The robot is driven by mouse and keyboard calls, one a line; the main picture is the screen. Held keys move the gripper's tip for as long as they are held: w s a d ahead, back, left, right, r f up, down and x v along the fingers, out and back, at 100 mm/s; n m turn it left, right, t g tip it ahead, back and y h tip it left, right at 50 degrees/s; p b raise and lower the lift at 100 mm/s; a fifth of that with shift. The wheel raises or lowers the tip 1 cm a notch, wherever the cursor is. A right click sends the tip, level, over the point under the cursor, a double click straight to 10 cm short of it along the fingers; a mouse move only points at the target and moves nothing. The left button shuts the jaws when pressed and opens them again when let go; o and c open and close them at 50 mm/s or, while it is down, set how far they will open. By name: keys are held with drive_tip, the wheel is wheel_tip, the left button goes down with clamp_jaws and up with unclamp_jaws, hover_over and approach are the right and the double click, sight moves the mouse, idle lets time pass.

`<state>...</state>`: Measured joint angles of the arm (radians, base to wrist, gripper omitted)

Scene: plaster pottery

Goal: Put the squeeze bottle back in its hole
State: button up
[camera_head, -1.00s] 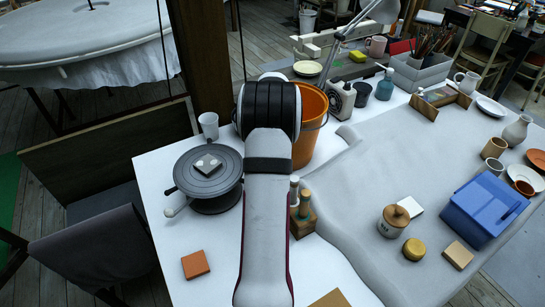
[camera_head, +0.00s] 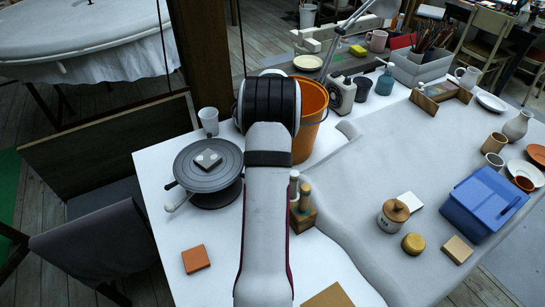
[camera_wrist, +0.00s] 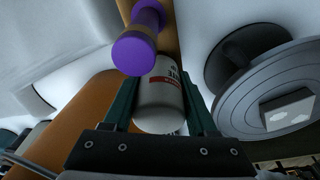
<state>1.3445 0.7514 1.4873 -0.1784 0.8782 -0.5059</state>
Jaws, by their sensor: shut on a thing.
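The squeeze bottle (camera_wrist: 163,92), a white cylinder with red and dark lettering, is between the two dark green fingers of my gripper (camera_wrist: 160,82) in the wrist view. My gripper is shut on it. A purple-ended, round handle (camera_wrist: 138,45) overlaps the bottle's upper edge in this view; whether they touch I cannot tell. In the head view a small wooden block (camera_head: 303,218) with upright handles stands just right of my arm. My arm hides my gripper and the bottle there. The hole is not visible in either view.
A grey turntable (camera_head: 207,182) with a small tile stands left of my arm, also at the right of the wrist view (camera_wrist: 235,105). An orange bucket (camera_head: 312,130) stands behind my arm. A terracotta tile (camera_head: 195,259) lies front left. A lidded jar (camera_head: 391,220) and blue tub (camera_head: 482,207) stand right.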

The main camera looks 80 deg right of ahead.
drive_tip(key=shift+f, duration=0.3)
drive_tip(key=o, duration=0.8)
wheel_tip(320, 180, up, 16)
drive_tip(key=s+a, duration=0.1)
drive_tip(key=a, duration=0.1)
drive_tip(key=w+a+r+n+y, duration=0.1)
drive_tip(key=w+a, duration=0.6)
drive_tip(key=a, duration=0.4)
drive_tip(key=w+a+r+n, duration=0.2)
drive_tip(key=w+a, duration=0.4)
drive_tip(key=a, duration=0.4)
drive_tip(key=s+a+f+n+y, duration=0.1)
drive_tip(key=s+a, duration=0.1)
drive_tip(key=a, duration=1)
drive_tip(key=s+a+f+n+y, duration=0.1)
drive_tip(key=s+a+n, duration=0.1)
drive_tip(key=a, duration=0.9)
drive_tip(key=s+a+f+n+g, duration=0.1)
drive_tip(key=s+a+f, duration=0.2)
drive_tip(key=s+a, duration=0.3)
drive_tip(key=shift+s, duration=0.6)
